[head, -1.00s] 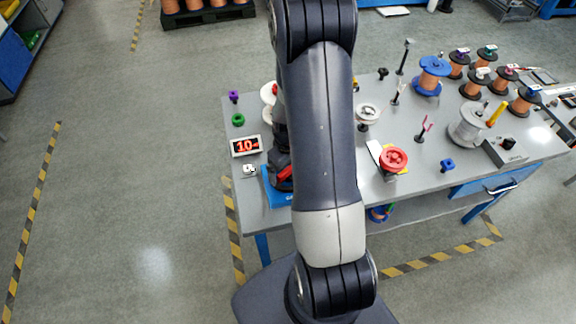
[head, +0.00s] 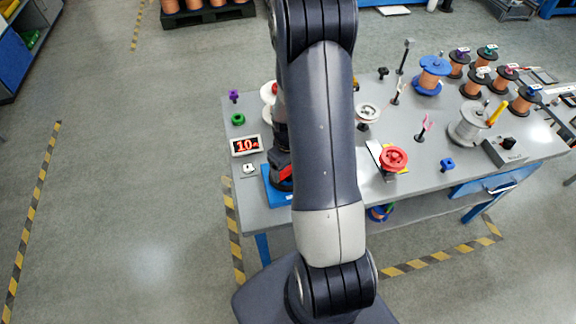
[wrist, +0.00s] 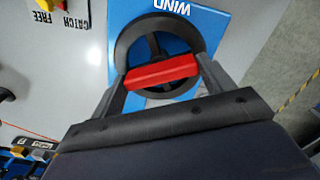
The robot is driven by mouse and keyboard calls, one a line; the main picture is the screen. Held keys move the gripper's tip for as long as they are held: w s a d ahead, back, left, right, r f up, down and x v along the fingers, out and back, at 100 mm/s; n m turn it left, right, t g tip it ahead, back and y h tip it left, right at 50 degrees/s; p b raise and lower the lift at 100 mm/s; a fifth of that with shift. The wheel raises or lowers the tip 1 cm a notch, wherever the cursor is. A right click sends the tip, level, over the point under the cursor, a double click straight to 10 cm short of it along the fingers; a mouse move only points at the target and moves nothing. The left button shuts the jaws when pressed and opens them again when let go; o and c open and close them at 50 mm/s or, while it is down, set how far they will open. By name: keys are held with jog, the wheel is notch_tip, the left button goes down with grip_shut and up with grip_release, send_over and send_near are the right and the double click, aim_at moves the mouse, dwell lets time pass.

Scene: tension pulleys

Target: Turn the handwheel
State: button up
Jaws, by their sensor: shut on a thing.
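The handwheel (wrist: 124,49) is a black spoked wheel on a blue plate (wrist: 213,25) marked "WIND" in the wrist view. A red bar (wrist: 162,71) lies across it. My gripper (wrist: 161,75) is shut on the red bar, with one finger at each end of it. In the head view the blue plate (head: 272,190) shows at the table's left front, and the red bar (head: 285,171) shows in part. My arm hides most of the wheel there.
A display (head: 246,145) reading about 10 stands left of the plate. A red knob wheel (head: 394,159) and several copper spools stand on the table to the right. A "CATCH FREE" label (wrist: 51,30) is beside the wheel. Floor at left is clear.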

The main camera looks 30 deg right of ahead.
aim_at(288, 168)
jog(key=m+b, duration=0.2)
jog(key=m, duration=0.1)
jog(key=shift+f+m, duration=0.1)
jog(key=shift+m, duration=0.2)
jog(key=shift+m+b, duration=0.95)
jog(key=shift+m, duration=0.75)
jog(key=o, duration=1)
jog(key=shift+r, duration=0.2)
notch_tip(288, 168, up, 11)
jog(key=shift+f, duration=0.15)
jog(key=shift+f, duration=0.1)
